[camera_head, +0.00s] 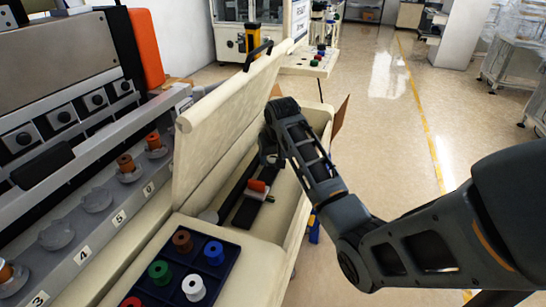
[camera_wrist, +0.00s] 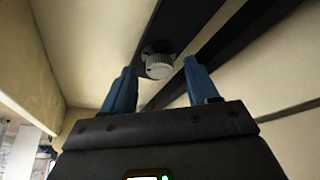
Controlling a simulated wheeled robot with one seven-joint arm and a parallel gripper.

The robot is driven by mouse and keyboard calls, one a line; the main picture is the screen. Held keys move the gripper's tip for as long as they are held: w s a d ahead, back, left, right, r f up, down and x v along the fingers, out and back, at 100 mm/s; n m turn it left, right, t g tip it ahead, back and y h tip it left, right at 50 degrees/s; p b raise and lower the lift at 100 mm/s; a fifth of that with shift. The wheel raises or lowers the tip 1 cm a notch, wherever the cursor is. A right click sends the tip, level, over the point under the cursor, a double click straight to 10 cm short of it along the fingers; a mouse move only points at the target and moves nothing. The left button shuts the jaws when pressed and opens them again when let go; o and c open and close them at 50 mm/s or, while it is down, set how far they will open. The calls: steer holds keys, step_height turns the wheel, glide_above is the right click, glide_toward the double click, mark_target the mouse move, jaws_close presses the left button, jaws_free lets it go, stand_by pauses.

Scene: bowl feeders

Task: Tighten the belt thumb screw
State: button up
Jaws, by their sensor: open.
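The belt thumb screw (camera_wrist: 158,66) is a light grey ribbed knob on a black bar (camera_wrist: 178,22) in the wrist view. My gripper (camera_wrist: 160,80) has its two blue fingers spread, one on each side below the knob in the picture. The fingers look apart from the knob, and nothing is between them. A dark belt-like strip (camera_wrist: 222,46) runs diagonally to the right of the knob. In the head view my arm reaches into an open cream hopper (camera_head: 308,198). I cannot make out the thumb screw there.
The hopper's raised lid (camera_head: 225,125) stands left of my arm. An orange-red part (camera_head: 257,186) lies inside near dark strips. A dark blue tray (camera_head: 208,247) with coloured spools sits in front. A numbered feeder row (camera_head: 75,240) is at left. Open floor (camera_head: 385,150) lies right.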

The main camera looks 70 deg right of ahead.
steer(key=v, duration=0.7)
steer(key=shift+s+r+b, duration=0.15)
steer(key=shift+r+b, duration=0.2)
steer(key=shift+b, duration=0.05)
steer(key=shift+a, duration=0.15)
